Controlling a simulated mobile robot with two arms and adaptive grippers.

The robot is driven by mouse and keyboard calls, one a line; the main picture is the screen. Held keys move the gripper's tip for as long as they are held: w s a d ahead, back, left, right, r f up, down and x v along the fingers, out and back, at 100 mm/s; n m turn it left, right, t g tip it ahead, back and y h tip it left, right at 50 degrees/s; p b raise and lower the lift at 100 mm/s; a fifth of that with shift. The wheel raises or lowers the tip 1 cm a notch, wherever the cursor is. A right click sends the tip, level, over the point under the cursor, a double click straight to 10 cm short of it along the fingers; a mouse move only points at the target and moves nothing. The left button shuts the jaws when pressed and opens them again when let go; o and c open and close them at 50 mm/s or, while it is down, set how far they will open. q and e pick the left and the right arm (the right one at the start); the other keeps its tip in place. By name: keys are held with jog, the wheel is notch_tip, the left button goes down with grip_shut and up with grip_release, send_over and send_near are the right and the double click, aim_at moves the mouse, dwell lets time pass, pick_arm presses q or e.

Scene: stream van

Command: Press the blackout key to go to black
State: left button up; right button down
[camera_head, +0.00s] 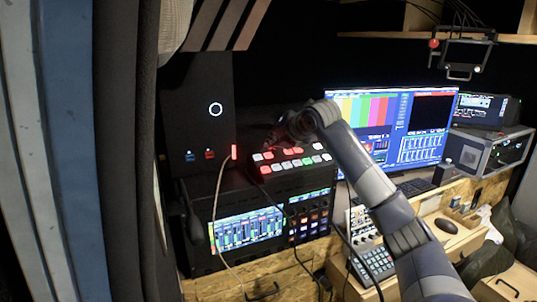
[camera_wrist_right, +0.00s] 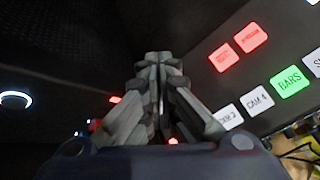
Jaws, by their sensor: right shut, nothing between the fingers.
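The key panel (camera_head: 262,178), a black slanted box with rows of lit white, red and green keys, stands left of centre in the head view. Its panel face (camera_wrist_right: 232,82) also shows at the right of the wrist view, with two red keys, a green key (camera_wrist_right: 290,81) marked BARS and a white key (camera_wrist_right: 260,100) marked CAM 4. The small labels on the red keys are too blurred to read, so I cannot tell which key is blackout. My right gripper (camera_wrist_right: 158,60) is shut and empty. In the head view it is dark, above the panel's back edge. My left gripper is out of view.
A rack with a level-meter screen (camera_head: 246,230) sits below the panel. A black box with a ring light (camera_head: 216,109) stands to its left. A monitor with colour bars (camera_head: 425,128) is to the right. A beige cable (camera_head: 216,200) hangs at the rack's left front.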

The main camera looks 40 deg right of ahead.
aim_at(275, 161)
jog(key=r+p, duration=0.1)
jog(key=r, duration=0.1)
jog(key=s+r+p, duration=0.1)
jog(key=r, duration=0.1)
jog(key=shift+a+r, duration=0.1)
jog(key=shift+a, duration=0.1)
dwell(0.8)
